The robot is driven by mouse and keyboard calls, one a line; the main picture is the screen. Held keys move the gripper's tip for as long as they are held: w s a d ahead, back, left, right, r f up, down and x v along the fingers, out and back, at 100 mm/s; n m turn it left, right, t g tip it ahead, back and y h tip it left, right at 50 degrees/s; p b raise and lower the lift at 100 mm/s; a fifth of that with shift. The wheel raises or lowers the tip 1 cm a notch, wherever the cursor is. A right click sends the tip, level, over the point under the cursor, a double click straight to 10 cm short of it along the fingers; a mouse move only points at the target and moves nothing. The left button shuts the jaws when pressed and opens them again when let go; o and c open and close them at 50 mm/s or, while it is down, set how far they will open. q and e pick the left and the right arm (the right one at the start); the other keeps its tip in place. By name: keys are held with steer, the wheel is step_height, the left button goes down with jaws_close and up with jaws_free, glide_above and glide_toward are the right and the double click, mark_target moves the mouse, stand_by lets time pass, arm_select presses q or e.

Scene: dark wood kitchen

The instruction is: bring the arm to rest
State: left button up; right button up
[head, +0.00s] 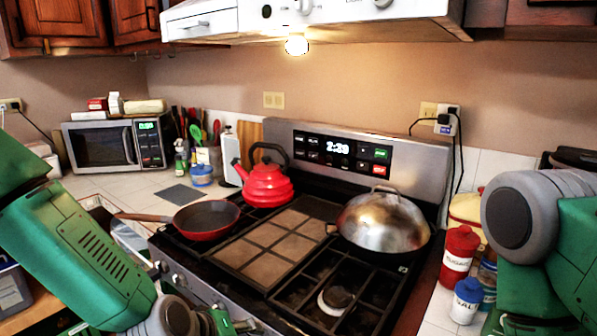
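My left arm (75,240) is green with grey joints. It comes in from the left and slopes down to the bottom edge, in front of the stove's left front corner. Its far end (222,321) is cut off by the bottom edge, so I cannot see whether the gripper is open or holds anything. My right arm (575,250), green with a large grey joint, stands at the right edge, in front of the right counter. Its gripper is outside the picture.
The stove (300,262) carries a red pan (207,216), a red kettle (267,186) and a domed metal lid (383,222). A microwave (118,144) stands on the left counter. Red (459,252) and blue (466,299) canisters stand close to my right arm.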

arm_select(q)
steer(key=s+a+f+m+g+y+b, duration=0.1)
steer(key=s+a+f+g+b, duration=0.1)
steer(key=s+a+f, duration=0.4)
steer(key=s+a+f+m+g+y+b, duration=0.1)
steer(key=s+f+m, duration=0.1)
steer(key=s+f, duration=0.65)
steer(key=s+a+f+m+g+y+b, duration=0.1)
steer(key=s+a+f, duration=0.3)
steer(key=s, duration=0.3)
steer(key=s+a+f+m+g+y+b, duration=0.1)
steer(key=s+a+f+g+b, duration=0.1)
steer(key=s+a+f, duration=0.3)
steer(key=shift+s+a+m+y, duration=0.4)
steer(key=shift+s+a, duration=0.35)
steer(key=shift+s, duration=0.3)
